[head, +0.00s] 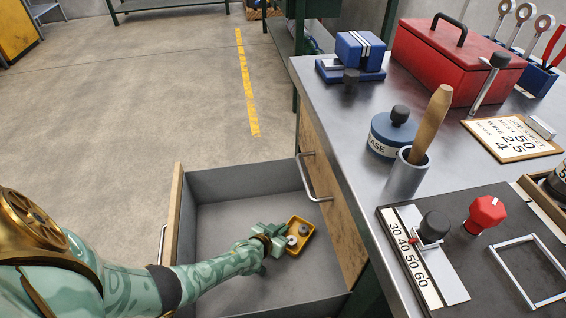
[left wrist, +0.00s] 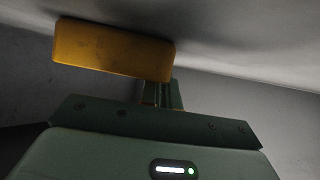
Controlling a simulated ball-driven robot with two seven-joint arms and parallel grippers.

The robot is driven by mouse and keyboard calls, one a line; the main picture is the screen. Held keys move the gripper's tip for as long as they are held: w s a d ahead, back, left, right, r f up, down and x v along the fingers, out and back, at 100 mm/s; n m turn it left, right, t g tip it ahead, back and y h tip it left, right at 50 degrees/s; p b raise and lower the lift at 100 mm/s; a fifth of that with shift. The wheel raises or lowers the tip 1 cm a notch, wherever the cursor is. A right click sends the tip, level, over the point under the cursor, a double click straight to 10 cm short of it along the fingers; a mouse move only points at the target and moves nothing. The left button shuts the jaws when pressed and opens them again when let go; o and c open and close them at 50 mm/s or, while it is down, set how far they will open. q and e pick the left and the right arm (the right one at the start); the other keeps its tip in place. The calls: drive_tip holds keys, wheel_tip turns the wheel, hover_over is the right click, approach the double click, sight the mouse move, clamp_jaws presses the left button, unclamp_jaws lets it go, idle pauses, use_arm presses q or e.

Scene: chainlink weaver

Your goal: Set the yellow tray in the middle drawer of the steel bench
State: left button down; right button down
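The yellow tray (head: 309,228) is inside the open drawer (head: 226,225) of the steel bench (head: 345,127), near the bench side. It holds small round metal parts. My left gripper (head: 275,243) reaches down into the drawer and appears shut on the tray's near left edge. In the left wrist view, the tray (left wrist: 112,52) shows side-on beyond the gripper body, close to a grey drawer surface. The fingertips are partly hidden behind the tray, and I cannot tell whether the tray touches the drawer floor. My right gripper is out of view.
A closed wooden drawer front with a bar handle (head: 315,182) stands above the open drawer. The bench top holds a red toolbox (head: 455,62), a blue grease tin (head: 392,136), a metal cup (head: 406,176) and a dark fixture plate (head: 480,265). The drawer's far part is clear.

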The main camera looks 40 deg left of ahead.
use_arm(q)
drive_tip(key=c, duration=1.6)
unclamp_jaws()
drive_tip(key=shift+c, duration=0.2)
drive_tip(key=shift+r, duration=0.1)
